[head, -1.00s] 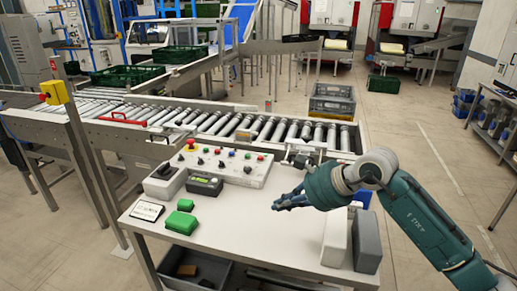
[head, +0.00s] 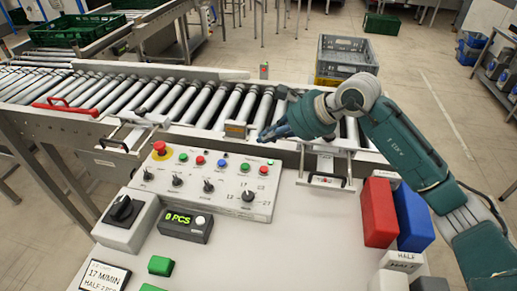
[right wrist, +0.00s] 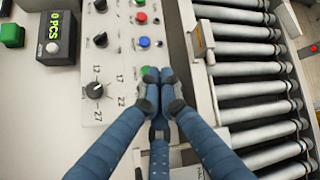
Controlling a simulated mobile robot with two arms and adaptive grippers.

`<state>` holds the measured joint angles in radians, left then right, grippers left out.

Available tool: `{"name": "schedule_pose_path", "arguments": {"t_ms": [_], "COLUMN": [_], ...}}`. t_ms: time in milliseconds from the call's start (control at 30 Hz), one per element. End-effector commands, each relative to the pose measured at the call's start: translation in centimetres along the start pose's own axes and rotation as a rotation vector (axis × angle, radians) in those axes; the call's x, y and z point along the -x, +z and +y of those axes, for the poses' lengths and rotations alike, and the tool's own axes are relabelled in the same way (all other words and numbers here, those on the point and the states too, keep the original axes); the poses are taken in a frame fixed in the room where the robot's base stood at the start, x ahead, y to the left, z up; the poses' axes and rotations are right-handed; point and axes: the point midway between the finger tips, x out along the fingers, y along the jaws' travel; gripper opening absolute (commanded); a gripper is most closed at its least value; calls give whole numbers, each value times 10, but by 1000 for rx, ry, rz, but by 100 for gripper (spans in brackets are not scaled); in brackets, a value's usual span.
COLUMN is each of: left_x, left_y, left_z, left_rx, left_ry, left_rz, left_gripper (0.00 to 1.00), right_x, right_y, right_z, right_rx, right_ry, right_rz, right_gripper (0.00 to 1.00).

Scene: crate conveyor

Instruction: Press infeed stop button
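The control panel (head: 215,185) stands on the table's far side, with several coloured buttons and black knobs. A red button (head: 200,160) sits between green and blue ones; a red button also shows in the right wrist view (right wrist: 141,17). I cannot read which one is labelled infeed stop. My right gripper (head: 263,137) is over the panel's right far edge. In the right wrist view its fingertips (right wrist: 158,76) are together, beside a green button (right wrist: 146,71), holding nothing visible. Whether they touch the panel cannot be told. My left gripper is out of view.
The roller conveyor (head: 180,105) runs behind the panel. A red mushroom button (head: 159,148) is at the panel's left. A counter box (head: 184,225) stands in front. Red (head: 379,212) and blue (head: 413,218) blocks stand at the right. The table's middle is clear.

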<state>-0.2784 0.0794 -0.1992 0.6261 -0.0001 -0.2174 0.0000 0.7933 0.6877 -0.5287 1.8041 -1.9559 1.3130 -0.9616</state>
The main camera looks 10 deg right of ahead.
Motion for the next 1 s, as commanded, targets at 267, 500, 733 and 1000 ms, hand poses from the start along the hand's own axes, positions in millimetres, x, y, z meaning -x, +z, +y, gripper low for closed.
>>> {"name": "schedule_pose_path", "arguments": {"t_ms": [267, 500, 733, 1000], "left_x": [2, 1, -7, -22], "left_y": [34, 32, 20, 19], "left_z": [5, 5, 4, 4], "left_rx": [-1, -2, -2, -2], "left_ry": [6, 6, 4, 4], "left_rz": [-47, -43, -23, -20], "left_gripper": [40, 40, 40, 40], "right_x": [0, -2, -14, -40], "right_y": [0, -1, -10, -29], "right_z": [0, 2, 11, 30], "right_rx": [0, -1, -2, -2], "right_ry": [1, 1, 3, 2], "right_rz": [0, 0, 0, -1], "right_gripper": [0, 0, 0, 0]}}
